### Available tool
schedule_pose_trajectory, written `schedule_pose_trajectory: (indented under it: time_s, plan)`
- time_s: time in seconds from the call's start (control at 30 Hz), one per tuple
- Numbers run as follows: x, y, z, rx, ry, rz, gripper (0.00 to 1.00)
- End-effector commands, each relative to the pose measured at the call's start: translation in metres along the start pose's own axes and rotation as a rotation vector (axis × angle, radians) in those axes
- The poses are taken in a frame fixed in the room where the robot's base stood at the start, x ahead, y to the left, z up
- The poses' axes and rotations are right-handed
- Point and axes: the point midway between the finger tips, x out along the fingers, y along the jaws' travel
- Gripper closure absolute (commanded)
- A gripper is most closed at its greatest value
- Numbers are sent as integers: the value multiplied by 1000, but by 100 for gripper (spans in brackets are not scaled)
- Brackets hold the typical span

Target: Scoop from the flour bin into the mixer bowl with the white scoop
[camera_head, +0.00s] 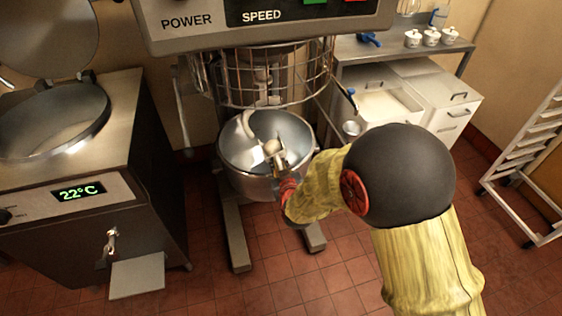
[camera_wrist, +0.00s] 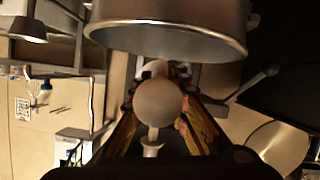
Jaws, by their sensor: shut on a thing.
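My gripper (camera_head: 279,166) is shut on the white scoop (camera_head: 272,146), over the right side of the steel mixer bowl (camera_head: 237,155). In the wrist view, the scoop's pale rounded end (camera_wrist: 158,103) sits between my fingers (camera_wrist: 158,115), with a light stem below it. I cannot tell whether the scoop holds flour or whether it touches the bowl. The bowl stands under the mixer head, with a pale curved hook inside its left part. The flour bin (camera_head: 384,106) is open at the right, with white flour in it.
A wire guard (camera_head: 262,80) surrounds the space above the bowl. A steel kettle unit (camera_head: 110,150) stands at the left. A steel table (camera_head: 400,48) with small white jars stands behind the bins. A white rack (camera_head: 530,150) is at the far right. Tiled floor in front is clear.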

Motion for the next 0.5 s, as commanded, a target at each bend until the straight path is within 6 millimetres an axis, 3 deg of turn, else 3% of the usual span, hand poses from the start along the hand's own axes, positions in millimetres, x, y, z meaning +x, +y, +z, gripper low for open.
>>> schedule_pose_trajectory:
  time_s: [0.5]
  plan:
    - [2,-12,4,-543,12,220,100]
